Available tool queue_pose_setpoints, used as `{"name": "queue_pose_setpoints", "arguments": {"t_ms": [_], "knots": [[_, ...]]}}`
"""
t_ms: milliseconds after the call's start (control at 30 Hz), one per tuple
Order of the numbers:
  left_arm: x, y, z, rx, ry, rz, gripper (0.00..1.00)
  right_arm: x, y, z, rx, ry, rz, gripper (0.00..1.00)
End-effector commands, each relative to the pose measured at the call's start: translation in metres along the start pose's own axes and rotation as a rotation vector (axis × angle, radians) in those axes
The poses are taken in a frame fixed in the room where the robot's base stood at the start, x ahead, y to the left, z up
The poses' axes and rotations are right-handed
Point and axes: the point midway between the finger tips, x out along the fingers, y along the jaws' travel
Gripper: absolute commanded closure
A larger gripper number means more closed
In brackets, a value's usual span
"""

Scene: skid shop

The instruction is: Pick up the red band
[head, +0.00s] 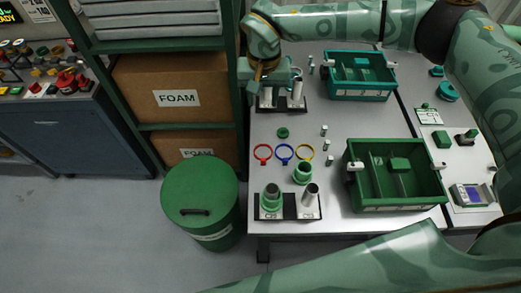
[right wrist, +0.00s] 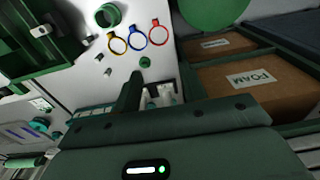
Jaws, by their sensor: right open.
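The red band (head: 262,152) lies flat on the light table, at the left end of a row with a blue band (head: 284,152) and a yellow band (head: 305,152). In the right wrist view the red band (right wrist: 160,37) is in the upper middle, beside the blue one (right wrist: 134,37). My right gripper (head: 272,82) is open and empty over the far pegs, beyond the red band and apart from it. Its dark finger shows in the right wrist view (right wrist: 140,95). My left gripper is not in view.
A small green cap (head: 282,132) lies just beyond the bands. A green ring (head: 302,172) and a two-peg stand (head: 289,207) are on the near side. A divided green bin (head: 425,200) is to the right, a teal bin (head: 345,95) farther back. A green drum (head: 200,200) stands left.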

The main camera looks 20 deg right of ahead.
Motion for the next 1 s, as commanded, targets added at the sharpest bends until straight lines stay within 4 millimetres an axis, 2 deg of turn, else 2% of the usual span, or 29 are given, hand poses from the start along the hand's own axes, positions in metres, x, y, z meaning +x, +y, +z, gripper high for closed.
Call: {"name": "queue_pose_setpoints", "arguments": {"t_ms": [33, 367, 600, 867, 1000], "knots": [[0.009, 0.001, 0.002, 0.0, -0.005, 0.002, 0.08, 0.013, 0.001, 0.001, 0.0, -0.007, 0.003, 0.58], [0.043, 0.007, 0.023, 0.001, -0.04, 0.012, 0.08, 0.059, 0.001, 0.003, 0.0, -0.026, 0.009, 0.58], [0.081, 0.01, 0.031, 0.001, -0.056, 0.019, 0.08, 0.111, 0.002, 0.004, 0.0, -0.052, 0.016, 0.58], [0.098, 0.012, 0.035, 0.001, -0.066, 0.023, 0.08, 0.147, 0.002, 0.006, 0.0, -0.065, 0.019, 0.58], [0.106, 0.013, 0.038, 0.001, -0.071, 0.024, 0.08, 0.182, 0.003, 0.009, 0.001, -0.066, 0.02, 0.58]]}}
